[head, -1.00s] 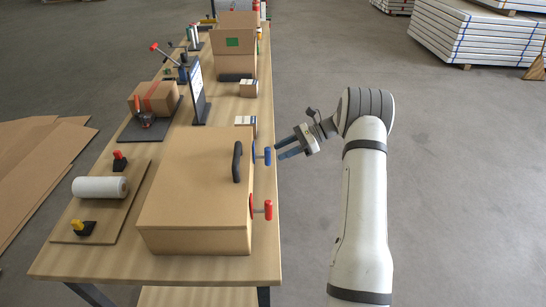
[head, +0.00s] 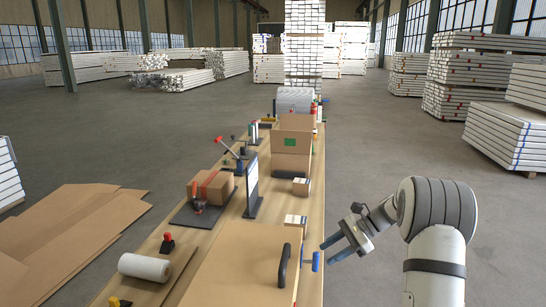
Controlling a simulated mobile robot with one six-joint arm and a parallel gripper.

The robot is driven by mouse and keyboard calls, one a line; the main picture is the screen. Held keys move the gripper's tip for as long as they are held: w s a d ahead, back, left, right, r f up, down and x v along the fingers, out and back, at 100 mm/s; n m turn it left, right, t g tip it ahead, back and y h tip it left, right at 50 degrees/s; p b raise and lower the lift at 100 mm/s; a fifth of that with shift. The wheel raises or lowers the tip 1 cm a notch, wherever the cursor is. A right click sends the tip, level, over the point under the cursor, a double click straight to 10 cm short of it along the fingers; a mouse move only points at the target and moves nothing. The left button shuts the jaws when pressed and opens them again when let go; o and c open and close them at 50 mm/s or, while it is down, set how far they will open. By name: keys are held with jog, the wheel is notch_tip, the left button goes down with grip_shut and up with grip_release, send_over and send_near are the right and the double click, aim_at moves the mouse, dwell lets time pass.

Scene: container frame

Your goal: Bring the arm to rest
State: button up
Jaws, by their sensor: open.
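My gripper (head: 340,247) is at the right of the workbench in the head view, at the end of my bent white arm. Its two blue-grey fingers are apart and nothing is between them. They point left toward a blue-handled lever (head: 311,260) on the side of a large cardboard-coloured box (head: 240,265). A gap shows between the fingertips and the lever. The box has a black handle (head: 284,265) near its right edge. The lower part of the box is cut off by the picture's bottom edge.
The workbench (head: 313,200) holds a white roll (head: 145,267), a taped carton (head: 211,187), an upright panel (head: 252,185) and an open carton (head: 292,145). Stacked white boards (head: 505,135) stand further right.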

jog(key=s+a+r+n+h, duration=0.2)
jog(key=s+r+n+h, duration=0.15)
jog(key=s, duration=0.45)
jog(key=s+a+r+n+h, duration=0.3)
jog(key=s+r+n, duration=0.15)
jog(key=s, duration=0.35)
jog(key=s+d+n+t+h, duration=0.1)
jog(key=s+n+t+h, duration=0.3)
jog(key=s, duration=1.1)
jog(key=n, duration=0.3)
jog(key=shift+s+d+r, duration=0.15)
jog(key=shift+d+r, duration=0.25)
